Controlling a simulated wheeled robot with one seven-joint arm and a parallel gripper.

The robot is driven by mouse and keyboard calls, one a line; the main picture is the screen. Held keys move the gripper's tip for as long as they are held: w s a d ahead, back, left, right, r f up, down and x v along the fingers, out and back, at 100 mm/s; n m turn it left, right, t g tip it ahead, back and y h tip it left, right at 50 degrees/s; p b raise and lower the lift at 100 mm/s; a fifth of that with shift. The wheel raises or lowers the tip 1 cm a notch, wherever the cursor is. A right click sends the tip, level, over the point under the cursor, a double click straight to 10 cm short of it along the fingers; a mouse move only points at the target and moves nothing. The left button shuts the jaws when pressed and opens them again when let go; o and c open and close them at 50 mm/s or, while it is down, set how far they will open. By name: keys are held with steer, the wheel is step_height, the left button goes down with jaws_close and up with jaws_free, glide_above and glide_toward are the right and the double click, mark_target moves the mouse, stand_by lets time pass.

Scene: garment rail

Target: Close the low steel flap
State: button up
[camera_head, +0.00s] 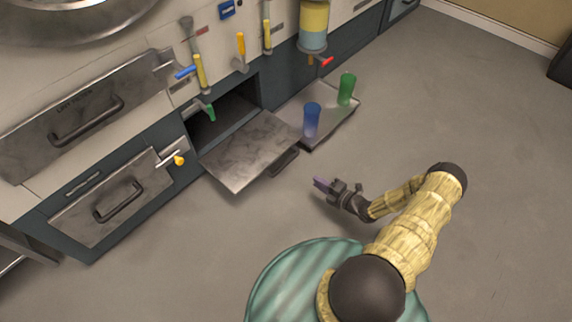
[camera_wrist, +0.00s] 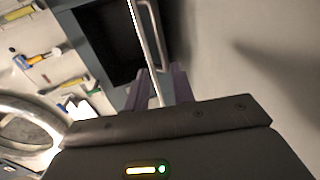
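The low steel flap (camera_head: 240,155) is open and juts out from the cabinet front over the floor, below a dark opening (camera_head: 222,118). Its dark bar handle (camera_head: 285,162) is on its outer edge. In the wrist view the flap (camera_wrist: 142,50) shows almost edge-on as a thin bright strip, with the handle (camera_wrist: 160,35) beside it. My gripper (camera_head: 321,184) is just right of and below the handle in the head view, apart from it. In the wrist view its two purple fingers (camera_wrist: 156,88) stand apart with nothing clearly held between them.
A steel tray (camera_head: 322,118) beside the flap bears a blue cup (camera_head: 312,120) and a green cup (camera_head: 347,88). A closed steel door (camera_head: 112,200) with a handle is left of the opening. The floor (camera_head: 455,110) to the right is clear.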

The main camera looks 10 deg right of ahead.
mark_target(286, 162)
steer(key=b+x, duration=0.8)
steer(key=x, duration=0.8)
steer(key=shift+w+a+f+b, duration=0.15)
steer(key=shift+a+f+b, duration=0.1)
steer(key=shift+b, duration=0.15)
steer(key=shift+w+a, duration=0.15)
steer(key=shift+w, duration=0.2)
steer(key=shift+r, duration=0.1)
steer(key=shift+c, duration=0.5)
jaws_close()
